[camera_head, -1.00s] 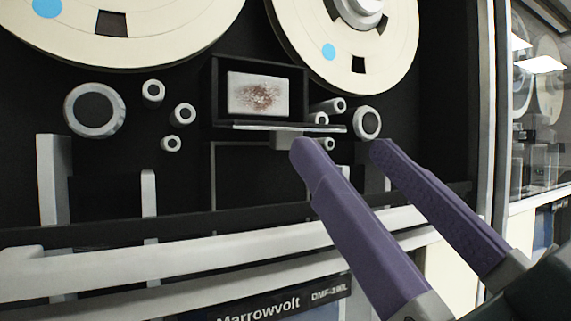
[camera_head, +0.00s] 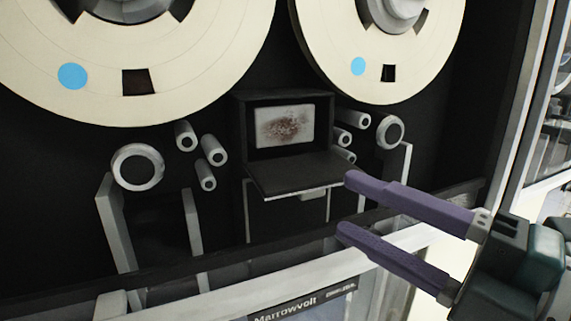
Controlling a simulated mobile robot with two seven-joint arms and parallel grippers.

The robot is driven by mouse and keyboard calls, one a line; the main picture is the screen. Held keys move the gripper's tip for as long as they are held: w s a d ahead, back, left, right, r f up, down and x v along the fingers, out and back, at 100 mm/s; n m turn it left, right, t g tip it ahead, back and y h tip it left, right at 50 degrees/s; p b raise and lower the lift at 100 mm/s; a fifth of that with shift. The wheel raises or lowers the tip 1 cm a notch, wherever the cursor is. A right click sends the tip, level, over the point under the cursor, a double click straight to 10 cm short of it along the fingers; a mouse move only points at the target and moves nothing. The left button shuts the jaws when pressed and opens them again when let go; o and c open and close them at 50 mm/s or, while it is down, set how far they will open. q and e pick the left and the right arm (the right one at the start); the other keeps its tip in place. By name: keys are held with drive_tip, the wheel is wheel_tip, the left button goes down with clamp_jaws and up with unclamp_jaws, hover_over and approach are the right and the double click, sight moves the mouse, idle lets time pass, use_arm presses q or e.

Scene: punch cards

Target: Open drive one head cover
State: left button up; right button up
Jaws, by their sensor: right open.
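The head cover (camera_head: 312,172) of the tape drive is a dark flap that lies folded down, about level, in front of its housing (camera_head: 240,126). A small light tab (camera_head: 312,195) shows under its front edge. The open housing shows a pale head plate (camera_head: 285,127) with a reddish-brown smudge. My right gripper (camera_head: 347,206) has two purple fingers spread apart and empty. Its upper fingertip is close to the cover's right front corner; I cannot tell whether it touches. My left gripper is not in view.
Two large cream reels (camera_head: 215,75) (camera_head: 425,70) with blue dots sit above. Several rollers (camera_head: 213,149) and ring-shaped hubs (camera_head: 138,168) flank the housing. A horizontal rail (camera_head: 225,262) and a label panel reading Marrowvolt (camera_head: 300,306) lie below. The drive's frame (camera_head: 535,100) stands at the right.

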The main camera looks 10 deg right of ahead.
sight(317, 193)
drive_tip(key=p+x, duration=0.1)
drive_tip(key=x, duration=0.5)
drive_tip(key=shift+w+a, duration=0.2)
drive_tip(key=shift+a, duration=0.05)
drive_tip(key=shift+f, duration=0.1)
clamp_jaws()
